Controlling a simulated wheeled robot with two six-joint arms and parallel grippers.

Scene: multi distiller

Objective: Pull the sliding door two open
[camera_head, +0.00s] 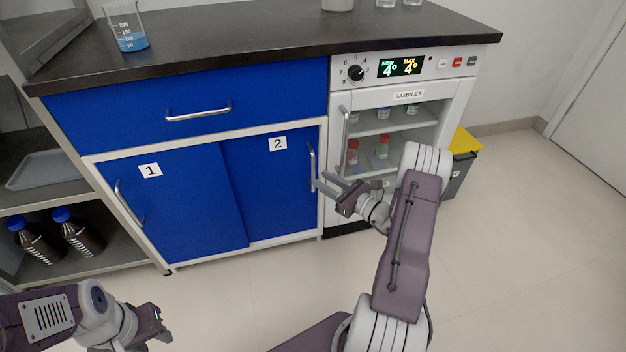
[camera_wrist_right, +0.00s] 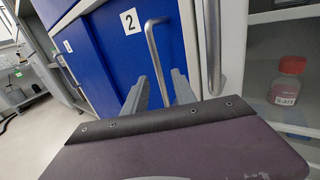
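Sliding door two (camera_head: 268,185) is a blue panel marked with a white "2", shut beside blue door one (camera_head: 175,208). Its upright metal handle (camera_head: 311,165) is near its right edge, and it also shows in the right wrist view (camera_wrist_right: 154,48). My right gripper (camera_head: 326,184) is open in front of the handle. In the right wrist view, its two fingers (camera_wrist_right: 160,88) stand apart with the handle's lower part between them. Whether they touch it, I cannot tell. My left gripper (camera_head: 160,325) is low at the left, away from the cabinet, with its opening unclear.
A sample fridge (camera_head: 335,80) with an upright handle (camera_head: 345,130) stands close right of door two. A drawer (camera_head: 200,100) is above the doors. A beaker (camera_head: 127,28) stands on the dark worktop. Shelves with bottles (camera_head: 77,232) are at left. Floor in front is clear.

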